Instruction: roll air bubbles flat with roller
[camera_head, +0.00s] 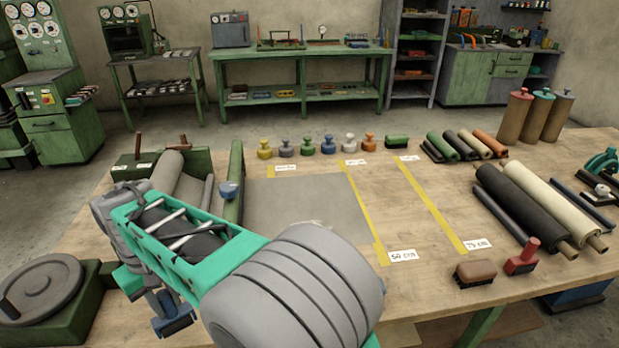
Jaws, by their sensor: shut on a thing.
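A flat grey sheet (305,200) lies on the wooden table, its left side beside a green bar. Small pale marks show near its lower middle; I cannot tell whether they are bubbles. My gripper (165,306) hangs at the lower left, left of the sheet and partly hidden by my own forearm. It is shut on a small blue and dark tool, which looks like the roller (178,325). The tool seems apart from the sheet, at the table's front left. The fingertips are too small and covered to see clearly.
A green-framed roll stand (195,165) sits behind my forearm. Several coloured knobbed weights (308,147) line the back. Yellow tape strips (430,205) cross the clear table right of the sheet. Large rolls (520,208), a brown brush (475,273) and a red-handled tool (523,257) lie right.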

